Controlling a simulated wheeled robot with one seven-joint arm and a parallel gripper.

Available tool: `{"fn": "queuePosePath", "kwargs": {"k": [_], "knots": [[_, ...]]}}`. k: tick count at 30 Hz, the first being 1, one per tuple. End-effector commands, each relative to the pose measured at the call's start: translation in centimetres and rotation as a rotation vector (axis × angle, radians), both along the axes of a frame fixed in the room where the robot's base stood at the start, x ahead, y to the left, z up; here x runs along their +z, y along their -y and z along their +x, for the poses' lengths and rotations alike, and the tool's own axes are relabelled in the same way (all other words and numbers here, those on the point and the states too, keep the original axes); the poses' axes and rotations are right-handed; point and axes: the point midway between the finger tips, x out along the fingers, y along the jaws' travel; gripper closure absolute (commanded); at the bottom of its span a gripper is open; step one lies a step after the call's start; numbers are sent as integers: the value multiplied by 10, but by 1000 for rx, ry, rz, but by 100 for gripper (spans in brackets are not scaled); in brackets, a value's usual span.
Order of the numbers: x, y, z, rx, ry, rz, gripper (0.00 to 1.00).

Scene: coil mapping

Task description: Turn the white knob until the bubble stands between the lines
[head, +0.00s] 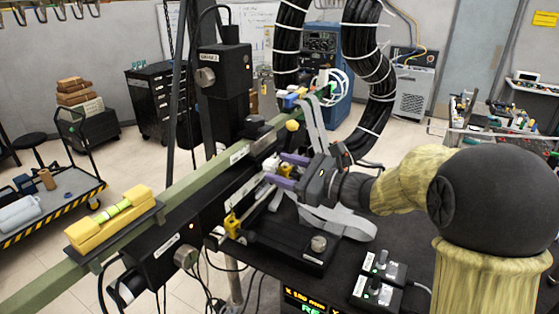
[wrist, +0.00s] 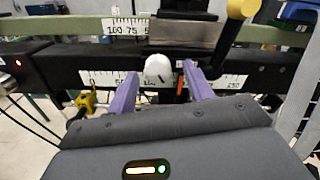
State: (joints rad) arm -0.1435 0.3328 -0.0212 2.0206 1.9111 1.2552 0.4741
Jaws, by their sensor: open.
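The white knob (wrist: 158,69) shows in the wrist view on the front of the dark rail, with a dark mark on its lower part. My gripper (wrist: 161,75) is open, its two purple fingers on either side of the knob and apart from each other. I cannot tell whether either finger touches the knob. In the head view my gripper (head: 284,169) reaches left to the rail. The yellow spirit level (head: 91,231) with a green vial (head: 110,211) sits on the green beam at the left. The bubble and lines are too small to read.
The long green beam (head: 190,179) runs diagonally above the black rail. A yellow ball-ended lever (wrist: 239,12) rises just right of my fingers. Grey ribbon cable (head: 345,222) lies beside the rail. Small black switch boxes (head: 377,291) stand on the dark table.

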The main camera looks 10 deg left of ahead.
Motion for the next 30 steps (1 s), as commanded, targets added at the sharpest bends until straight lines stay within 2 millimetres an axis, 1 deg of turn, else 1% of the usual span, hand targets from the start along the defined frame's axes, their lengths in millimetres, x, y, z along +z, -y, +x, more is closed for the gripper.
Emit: {"fn": "queuePosePath", "kwargs": {"k": [1,5,12,14,15,19,20,30], "knots": [[2,-5,1,2,0,0,48],[0,-13,3,3,1,0,48],[0,-14,3,3,1,0,48],[0,-12,4,1,1,-1,58],[0,-12,4,0,1,0,66],[0,-11,4,0,1,0,92],[-1,-11,4,0,0,0,93],[-1,-11,4,0,-33,11,93]]}}
